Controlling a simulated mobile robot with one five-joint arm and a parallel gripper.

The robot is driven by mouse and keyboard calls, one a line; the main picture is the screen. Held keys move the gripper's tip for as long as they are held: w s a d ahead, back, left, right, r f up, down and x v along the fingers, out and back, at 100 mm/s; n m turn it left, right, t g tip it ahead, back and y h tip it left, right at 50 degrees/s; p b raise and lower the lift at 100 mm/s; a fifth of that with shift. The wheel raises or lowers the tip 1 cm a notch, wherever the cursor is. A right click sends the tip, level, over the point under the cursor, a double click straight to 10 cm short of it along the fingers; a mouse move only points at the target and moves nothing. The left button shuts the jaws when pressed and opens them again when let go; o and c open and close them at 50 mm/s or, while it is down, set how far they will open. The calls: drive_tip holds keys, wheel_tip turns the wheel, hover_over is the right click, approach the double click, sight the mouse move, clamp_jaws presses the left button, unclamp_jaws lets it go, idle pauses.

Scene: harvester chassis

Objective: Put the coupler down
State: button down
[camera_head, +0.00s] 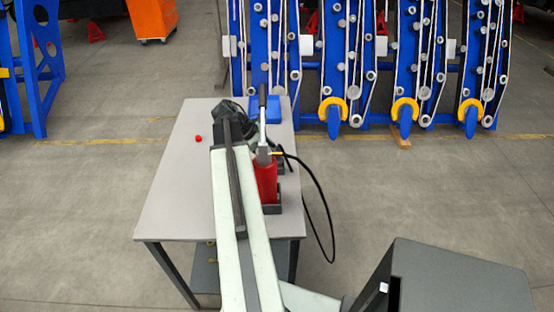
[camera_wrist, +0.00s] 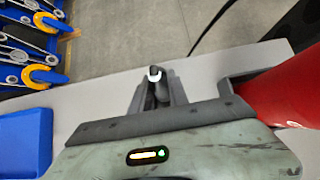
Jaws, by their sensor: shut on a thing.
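The coupler (camera_wrist: 156,74) is a small dark cylinder with a pale ring at its end. It sits between the two grey fingers of my gripper (camera_wrist: 158,92) in the wrist view, and the gripper is shut on it. The grey table top (camera_wrist: 105,95) lies beneath and around the gripper. I cannot tell how high the coupler is above it.
A red cylinder (camera_head: 265,180) with a black hose (camera_head: 322,205) stands on the table (camera_head: 175,205); it is close right of the gripper in the wrist view (camera_wrist: 285,90). A blue tray (camera_head: 267,108) is at the back. A small red ball (camera_head: 198,138) lies left.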

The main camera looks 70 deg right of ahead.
wheel_tip(320, 180, down, 3)
drive_tip(key=shift+w+f+b, duration=0.15)
drive_tip(key=shift+f+b, duration=0.05)
drive_tip(key=shift+b, duration=0.65)
drive_tip(key=shift+a+r, duration=0.1)
drive_tip(key=shift+r, duration=0.15)
drive_tip(key=c, duration=1.3)
unclamp_jaws()
drive_tip(key=shift+w+r+p, duration=0.1)
drive_tip(key=shift+r+p, duration=0.2)
drive_tip(key=shift+p, duration=0.2)
drive_tip(key=p+v, duration=0.8)
drive_tip(key=v, duration=0.3)
drive_tip(key=shift+w+r, duration=0.1)
drive_tip(key=shift+w, duration=0.05)
